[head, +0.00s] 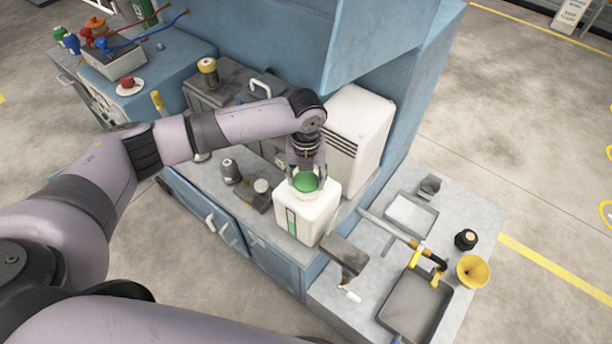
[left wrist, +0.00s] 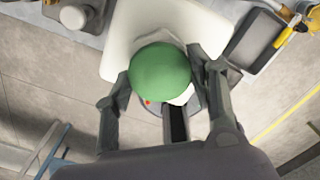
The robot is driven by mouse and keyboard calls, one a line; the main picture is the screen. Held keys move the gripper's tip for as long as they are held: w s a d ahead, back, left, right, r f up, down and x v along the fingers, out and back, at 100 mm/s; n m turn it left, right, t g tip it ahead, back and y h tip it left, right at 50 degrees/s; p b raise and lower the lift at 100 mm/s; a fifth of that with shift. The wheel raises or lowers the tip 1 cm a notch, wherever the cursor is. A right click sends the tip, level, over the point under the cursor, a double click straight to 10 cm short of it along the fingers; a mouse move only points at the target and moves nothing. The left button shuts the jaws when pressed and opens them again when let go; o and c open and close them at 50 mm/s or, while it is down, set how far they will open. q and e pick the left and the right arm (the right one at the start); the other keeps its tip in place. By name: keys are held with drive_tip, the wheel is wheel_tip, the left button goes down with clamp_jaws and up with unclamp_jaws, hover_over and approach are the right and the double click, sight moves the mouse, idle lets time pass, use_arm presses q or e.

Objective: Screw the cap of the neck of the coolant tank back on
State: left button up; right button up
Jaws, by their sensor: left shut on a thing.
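The green cap (head: 306,181) sits at the top of the white coolant tank (head: 318,215), over its neck. The tank has a green level strip on its front and stands on the blue cabinet's grey top. My left gripper (head: 306,178) comes down from above and is shut on the cap. In the left wrist view the round green cap (left wrist: 160,78) is between the two fingers, with the white tank (left wrist: 125,40) behind it. The neck is hidden under the cap, so I cannot tell how the cap is seated. My right gripper is not in view.
A white louvred unit (head: 358,135) stands right behind the tank. A small grey bottle (head: 230,172) and a white-topped container (head: 262,187) stand to its left. The side bench on the right holds a grey tray (head: 415,305), a yellow funnel (head: 472,271) and a black jar (head: 466,240).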

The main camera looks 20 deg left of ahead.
use_arm(q)
drive_tip(key=m, duration=0.5)
drive_tip(key=shift+f, duration=0.1)
drive_tip(key=m, duration=0.5)
drive_tip(key=shift+s, duration=0.1)
drive_tip(key=o, duration=1.3)
drive_tip(key=shift+o, duration=0.5)
drive_tip(key=shift+o, duration=1.1)
